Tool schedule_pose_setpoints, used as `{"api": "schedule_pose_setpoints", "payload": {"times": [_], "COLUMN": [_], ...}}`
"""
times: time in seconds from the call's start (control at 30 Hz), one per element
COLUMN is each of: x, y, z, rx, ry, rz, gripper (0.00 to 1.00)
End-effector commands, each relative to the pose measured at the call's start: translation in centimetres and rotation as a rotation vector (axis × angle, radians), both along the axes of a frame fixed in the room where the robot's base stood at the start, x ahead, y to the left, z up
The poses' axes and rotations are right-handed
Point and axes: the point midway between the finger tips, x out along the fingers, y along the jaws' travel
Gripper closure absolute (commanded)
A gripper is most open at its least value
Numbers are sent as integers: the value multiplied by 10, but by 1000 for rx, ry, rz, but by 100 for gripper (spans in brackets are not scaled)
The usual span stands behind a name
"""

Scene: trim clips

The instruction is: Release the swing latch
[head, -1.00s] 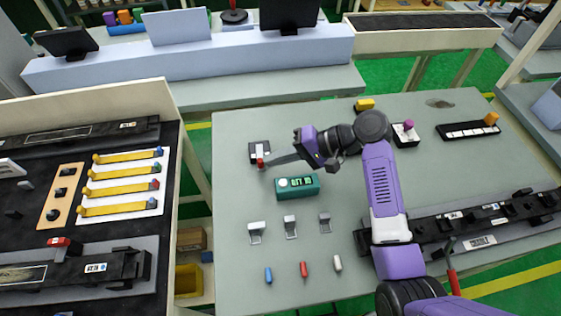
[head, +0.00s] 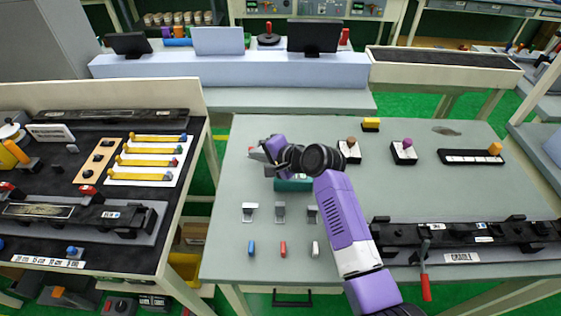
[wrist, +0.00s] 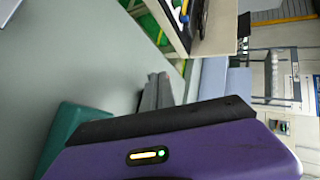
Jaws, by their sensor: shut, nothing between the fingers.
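My gripper (head: 259,155) is shut and empty above the grey-green table (head: 225,240), at its left side. In the wrist view its fingertips (wrist: 158,92) are together over bare table. A small red-tipped black fixture (head: 250,150) is mostly hidden behind my gripper. A red-handled lever (head: 426,280) stands at the front edge of the black cradle (head: 455,242), well right of my gripper. No part is labelled as the swing latch, so I cannot tell for certain which one it is. The teal box (head: 293,185) is partly covered by my arm and also shows in the wrist view (wrist: 75,135).
Metal clips (head: 280,212) and coloured cylinders (head: 283,249) lie in rows on the front left of the table. Brown-knobbed (head: 350,150) and purple-knobbed (head: 404,152) fixtures stand at the back. A black-topped bench (head: 185,220) is at left.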

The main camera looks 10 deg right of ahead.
Motion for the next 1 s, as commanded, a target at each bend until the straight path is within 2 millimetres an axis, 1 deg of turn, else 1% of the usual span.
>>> {"api": "schedule_pose_setpoints", "payload": {"times": [0.03, 0.1, 0.4, 0.5, 0.6, 0.77, 1.0], "x": [3, 8, 23, 27, 33, 38, 39], "y": [8, 15, 33, 40, 41, 41, 41], "z": [-1, 0, 1, 0, 0, -1, -1], "rx": [0, 1, 0, -2, 0, 0, -1], "ry": [1, 1, 1, -1, 0, 1, 1], "rz": [7, 10, 13, -61, -129, -126, -126], "gripper": [100, 100, 100, 100, 100, 100, 100]}}
